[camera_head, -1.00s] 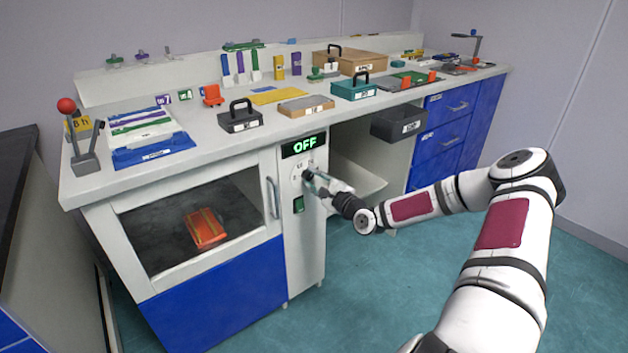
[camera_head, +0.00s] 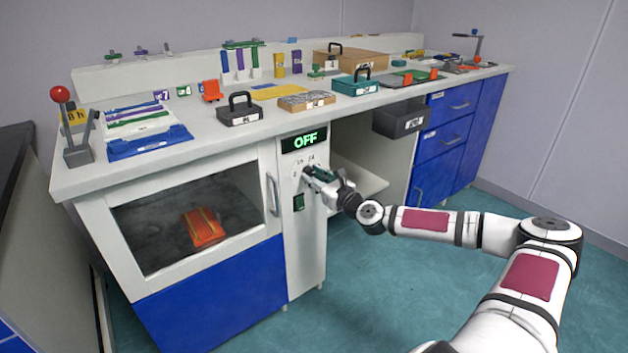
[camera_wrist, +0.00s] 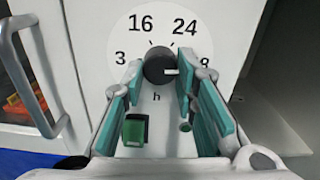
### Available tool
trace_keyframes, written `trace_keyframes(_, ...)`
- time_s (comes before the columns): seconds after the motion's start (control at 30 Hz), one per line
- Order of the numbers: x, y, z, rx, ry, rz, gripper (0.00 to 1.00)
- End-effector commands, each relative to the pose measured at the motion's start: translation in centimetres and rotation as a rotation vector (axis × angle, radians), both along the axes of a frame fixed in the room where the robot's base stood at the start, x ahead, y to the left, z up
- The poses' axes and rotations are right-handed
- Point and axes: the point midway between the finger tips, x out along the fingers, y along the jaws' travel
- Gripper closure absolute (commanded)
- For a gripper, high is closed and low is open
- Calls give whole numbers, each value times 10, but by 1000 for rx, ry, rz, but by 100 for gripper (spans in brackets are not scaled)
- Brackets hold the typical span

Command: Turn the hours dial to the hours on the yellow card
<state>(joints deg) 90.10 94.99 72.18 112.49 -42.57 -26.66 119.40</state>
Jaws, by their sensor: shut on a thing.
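The hours dial (camera_wrist: 158,64) is a dark round knob on a white face marked 16 and 24 at the top, with partly hidden numbers at left and right and an "h" below. Its white pointer mark points right, below the 24, towards the partly hidden right number. My gripper (camera_wrist: 162,80) is shut on the knob, one teal-padded finger on each side; it also shows at the panel in the head view (camera_head: 318,176). The yellow card (camera_head: 76,116) stands at the counter's left end behind a lever; its figure is partly covered and too small to read surely.
Above the dial a green display (camera_head: 305,140) reads OFF. A green switch (camera_wrist: 135,130) sits below the dial. The oven door handle (camera_wrist: 30,75) stands out on the left. An open bay with a shelf (camera_head: 358,178) lies to the right.

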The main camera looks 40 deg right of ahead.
Motion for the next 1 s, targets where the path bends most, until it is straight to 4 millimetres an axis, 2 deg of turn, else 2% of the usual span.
trace_keyframes(0.3, 0, 1, 0, 84, 3, 2, 100)
trace_keyframes(0.73, 0, 1, 0, 93, 4, 2, 100)
trace_keyframes(0.77, 0, 1, 0, 93, 4, 2, 71)
trace_keyframes(0.83, 0, 1, 0, 92, 4, 1, 55)
trace_keyframes(1.0, 0, 1, 0, 92, 4, 1, 53)
